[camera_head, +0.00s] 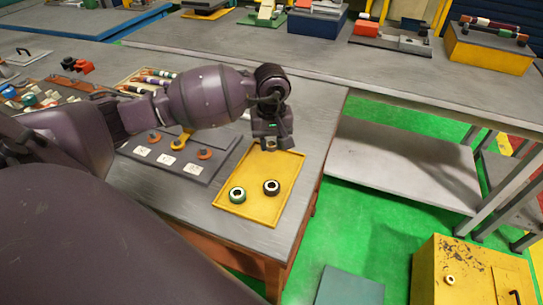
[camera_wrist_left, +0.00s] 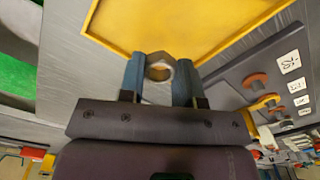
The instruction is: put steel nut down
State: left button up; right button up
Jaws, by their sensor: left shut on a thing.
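My left gripper (camera_head: 269,146) is over the far end of the yellow tray (camera_head: 247,208). In the left wrist view the left gripper (camera_wrist_left: 160,72) is shut on the steel nut (camera_wrist_left: 160,66), a grey hexagonal ring held between its blue fingertips. The yellow tray (camera_wrist_left: 190,25) fills the top of that view, just past the nut. I cannot tell whether the nut touches the tray. My right gripper is not in view.
A dark board (camera_head: 181,167) with orange and yellow hooks and white labels lies left of the tray. The workbench edge (camera_head: 322,165) runs close to the tray's right. A yellow cabinet (camera_head: 460,275) stands at the lower right.

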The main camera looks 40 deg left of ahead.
aim_at(271, 164)
pick_arm(q)
jog(key=shift+f, duration=0.85)
notch_tip(271, 164, down, 4)
jog(key=shift+r, duration=0.15)
jog(key=o, duration=0.5)
jog(key=shift+f, duration=0.25)
jog(key=o, duration=0.4)
jog(key=shift+o, duration=0.2)
jog(key=shift+r, duration=0.1)
